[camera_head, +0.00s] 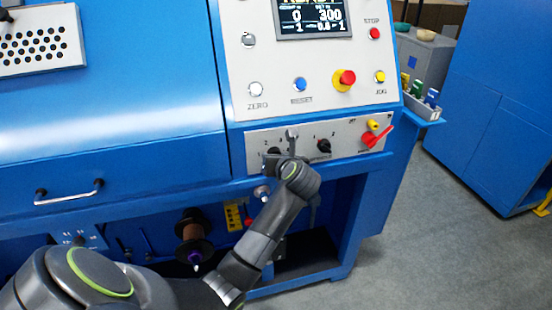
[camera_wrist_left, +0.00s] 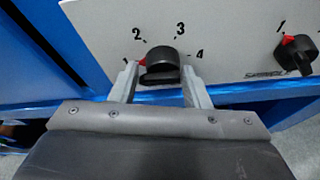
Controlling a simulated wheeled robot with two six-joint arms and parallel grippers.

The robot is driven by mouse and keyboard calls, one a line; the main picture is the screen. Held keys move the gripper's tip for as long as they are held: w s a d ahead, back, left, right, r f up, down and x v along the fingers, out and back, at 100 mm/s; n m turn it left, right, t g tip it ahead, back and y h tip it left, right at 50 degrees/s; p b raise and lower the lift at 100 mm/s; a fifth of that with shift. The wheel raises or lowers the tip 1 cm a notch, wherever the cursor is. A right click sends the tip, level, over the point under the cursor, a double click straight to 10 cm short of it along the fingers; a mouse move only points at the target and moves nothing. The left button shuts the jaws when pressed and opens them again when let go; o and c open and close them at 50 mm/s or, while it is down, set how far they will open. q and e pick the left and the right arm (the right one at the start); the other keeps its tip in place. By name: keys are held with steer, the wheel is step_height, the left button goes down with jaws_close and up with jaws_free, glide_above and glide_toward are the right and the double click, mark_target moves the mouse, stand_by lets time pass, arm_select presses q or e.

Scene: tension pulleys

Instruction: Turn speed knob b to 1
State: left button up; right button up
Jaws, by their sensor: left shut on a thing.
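A black rotary knob (camera_wrist_left: 162,62) on the light grey panel has marks 1 to 4 around it in the left wrist view. Its red pointer tip is at the 1 mark. My left gripper (camera_wrist_left: 161,88) has one finger on each side of this knob and is shut on it. In the head view the gripper (camera_head: 283,156) partly hides the same left-hand knob (camera_head: 272,153). A second black knob (camera_wrist_left: 296,53) with a red pointer near its 1 stands to the right; it also shows in the head view (camera_head: 323,146). I cannot read which knob is b.
A red rotary switch (camera_head: 374,137) and a yellow button (camera_head: 373,125) are at the panel's right end. Above are a red-and-yellow emergency stop (camera_head: 344,80), several buttons and a display (camera_head: 312,17). A blue ledge runs under the panel.

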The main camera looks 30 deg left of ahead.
arm_select(q)
steer(key=shift+w+d, duration=0.1)
stand_by(0.3)
steer(key=o, duration=0.6)
steer(key=shift+c, duration=0.2)
steer(key=shift+o, duration=1)
steer(key=shift+w+d, duration=0.1)
steer(key=shift+o, duration=0.2)
steer(key=shift+w, duration=0.1)
